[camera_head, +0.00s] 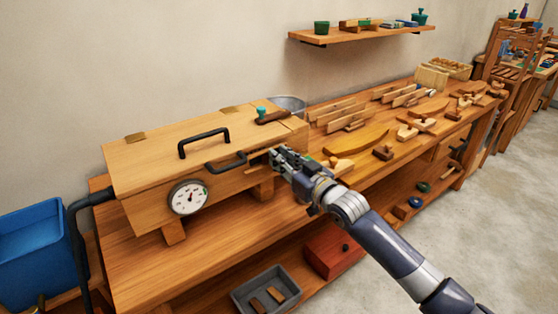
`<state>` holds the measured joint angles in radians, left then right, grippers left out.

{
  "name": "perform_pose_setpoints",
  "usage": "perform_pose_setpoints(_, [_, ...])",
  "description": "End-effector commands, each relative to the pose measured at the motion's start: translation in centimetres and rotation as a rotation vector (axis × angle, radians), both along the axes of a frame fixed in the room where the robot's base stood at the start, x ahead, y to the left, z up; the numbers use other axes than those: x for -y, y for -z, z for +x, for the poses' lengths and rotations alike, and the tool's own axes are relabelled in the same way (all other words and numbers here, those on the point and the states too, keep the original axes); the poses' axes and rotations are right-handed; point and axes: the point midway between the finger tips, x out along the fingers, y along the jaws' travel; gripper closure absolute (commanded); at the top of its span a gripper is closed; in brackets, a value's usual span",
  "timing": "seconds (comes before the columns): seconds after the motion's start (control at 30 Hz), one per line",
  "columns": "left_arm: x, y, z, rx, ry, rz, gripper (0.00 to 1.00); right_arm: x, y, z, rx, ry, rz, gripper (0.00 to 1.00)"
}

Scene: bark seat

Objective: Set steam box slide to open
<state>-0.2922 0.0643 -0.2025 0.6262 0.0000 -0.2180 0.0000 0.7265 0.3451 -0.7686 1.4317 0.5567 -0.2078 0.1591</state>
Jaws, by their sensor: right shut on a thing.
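The steam box (145,160) is a long pale wooden box on the workbench at left. Its lid is down and carries a black handle (203,140). Its front has another black handle (226,162) and a round white gauge (188,198). A dark wooden piece with a teal knob (262,112) sits on top near the right end. My right gripper (274,155) is at the right part of the box's front, right of the front handle. It is shut on a small part there, which its fingers hide; I cannot tell whether this is the slide. My left gripper is out of view.
Wooden pieces and tools, including a curved yellow board (355,140), cover the bench to the right. A blue bin (36,245) is at far left. A grey tray (266,290) and red box (333,250) are below.

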Motion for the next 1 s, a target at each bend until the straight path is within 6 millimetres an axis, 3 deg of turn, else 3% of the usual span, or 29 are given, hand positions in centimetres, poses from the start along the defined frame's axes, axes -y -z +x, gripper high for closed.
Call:
perform_pose_setpoints(0.03, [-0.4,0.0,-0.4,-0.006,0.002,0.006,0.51,0.4,-0.3,0.2,0.006,0.006,-0.002,1.00])
perform_pose_setpoints(0.07, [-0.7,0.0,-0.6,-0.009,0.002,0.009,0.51,0.3,-0.3,0.2,0.006,0.006,-0.002,0.80])
perform_pose_setpoints(0.13, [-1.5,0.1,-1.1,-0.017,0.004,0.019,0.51,0.3,-0.4,0.2,0.007,0.005,-0.001,0.64])
perform_pose_setpoints(0.17, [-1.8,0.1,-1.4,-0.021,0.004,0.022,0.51,0.3,-0.3,0.2,0.007,0.005,-0.001,0.62])
perform_pose_setpoints(0.33, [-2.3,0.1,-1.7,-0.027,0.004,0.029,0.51,0.1,-0.3,0.1,0.005,0.002,-0.001,0.62])
perform_pose_setpoints(0.63, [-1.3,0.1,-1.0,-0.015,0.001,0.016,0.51,0.5,-0.1,-0.6,0.002,0.001,0.000,0.62])
perform_pose_setpoints(1.0, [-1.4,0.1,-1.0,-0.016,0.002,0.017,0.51,4.2,0.0,-5.3,0.003,0.002,-0.002,0.62])
